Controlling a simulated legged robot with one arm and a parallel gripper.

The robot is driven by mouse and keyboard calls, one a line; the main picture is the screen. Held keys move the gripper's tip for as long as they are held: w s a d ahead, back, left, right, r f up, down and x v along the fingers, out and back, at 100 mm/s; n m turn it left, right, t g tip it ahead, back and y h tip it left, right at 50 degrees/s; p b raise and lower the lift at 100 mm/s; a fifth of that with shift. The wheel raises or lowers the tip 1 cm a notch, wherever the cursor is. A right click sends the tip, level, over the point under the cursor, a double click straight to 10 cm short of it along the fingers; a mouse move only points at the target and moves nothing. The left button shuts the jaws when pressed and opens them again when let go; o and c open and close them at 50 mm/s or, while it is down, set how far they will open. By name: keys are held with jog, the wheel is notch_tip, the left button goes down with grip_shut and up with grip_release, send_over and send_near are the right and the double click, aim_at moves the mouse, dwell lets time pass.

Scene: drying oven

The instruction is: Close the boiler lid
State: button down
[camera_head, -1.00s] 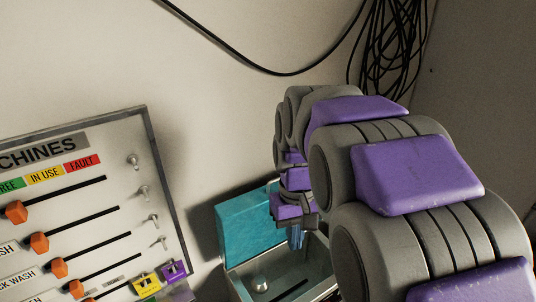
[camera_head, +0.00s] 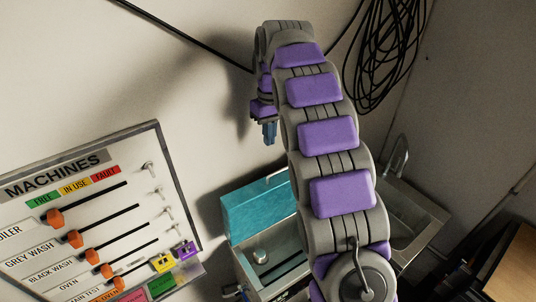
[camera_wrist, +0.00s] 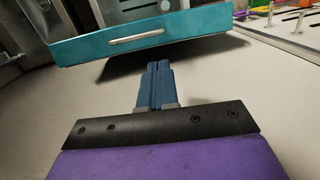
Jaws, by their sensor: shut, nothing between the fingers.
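The boiler lid (camera_head: 252,208) is a teal panel standing open and upright at the back of the grey metal boiler (camera_head: 284,272), close to the wall. In the wrist view the lid (camera_wrist: 190,30) spans the top, with a pale bar handle (camera_wrist: 136,39) facing me. My gripper (camera_head: 269,138) is above the lid, apart from it, with its blue fingers pointing down. In the wrist view the fingers (camera_wrist: 158,70) are together and empty, short of the lid's near edge. My arm hides part of the boiler's right side.
A machines board (camera_head: 95,215) with orange sliders and small hooks hangs at the left. A sink (camera_head: 408,215) stands right of the boiler. Black cables (camera_head: 390,55) hang on the wall. The wall around my gripper is otherwise bare.

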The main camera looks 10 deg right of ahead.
jog(key=shift+s+a+f, duration=0.15)
jog(key=shift+f, duration=1.5)
jog(key=shift+s+a+f, duration=0.1)
jog(key=shift+s+f, duration=0.05)
jog(key=shift+f, duration=1.5)
jog(key=shift+s+a+f, duration=0.15)
jog(key=shift+f, duration=1.5)
